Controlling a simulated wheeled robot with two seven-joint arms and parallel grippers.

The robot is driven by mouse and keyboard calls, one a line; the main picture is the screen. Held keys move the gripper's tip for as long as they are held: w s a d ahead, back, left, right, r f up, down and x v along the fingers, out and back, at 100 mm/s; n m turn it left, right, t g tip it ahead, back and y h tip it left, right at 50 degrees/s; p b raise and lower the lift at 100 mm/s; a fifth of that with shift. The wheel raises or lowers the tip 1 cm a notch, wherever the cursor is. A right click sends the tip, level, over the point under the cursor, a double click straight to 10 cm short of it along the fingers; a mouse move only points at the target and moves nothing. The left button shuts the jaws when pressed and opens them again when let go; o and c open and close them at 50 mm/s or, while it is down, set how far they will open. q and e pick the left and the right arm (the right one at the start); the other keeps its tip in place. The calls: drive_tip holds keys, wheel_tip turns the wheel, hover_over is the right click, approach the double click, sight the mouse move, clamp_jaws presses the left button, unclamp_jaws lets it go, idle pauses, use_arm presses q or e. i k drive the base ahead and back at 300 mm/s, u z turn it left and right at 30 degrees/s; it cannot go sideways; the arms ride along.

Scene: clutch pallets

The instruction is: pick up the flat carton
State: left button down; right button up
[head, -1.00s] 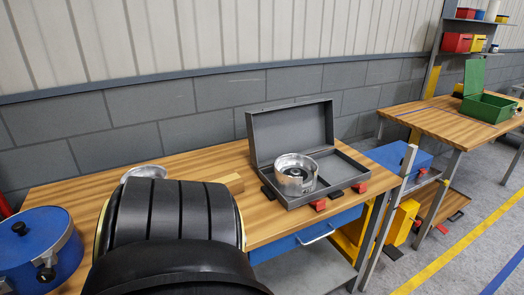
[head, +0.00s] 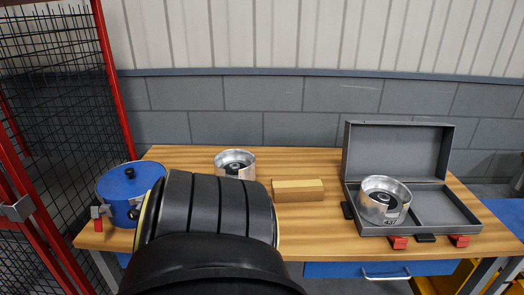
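A flat brown carton (head: 298,190) lies on the wooden workbench, near the middle of the head view. It is low and longer than it is deep, and its front and top show. Neither of my grippers is in view. A large black ribbed part, which seems to be mine, fills the lower middle of the view and hides the bench to the left of the carton.
An open grey case (head: 471,223) holds a metal drum (head: 371,207) in its left compartment, right of the carton. Another metal drum (head: 235,157) stands behind left. A blue lidded pot (head: 121,190) stands at the left bench end, near a red-framed mesh fence (head: 62,90).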

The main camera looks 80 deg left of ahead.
sight(309, 188)
drive_tip(key=u, duration=2.2)
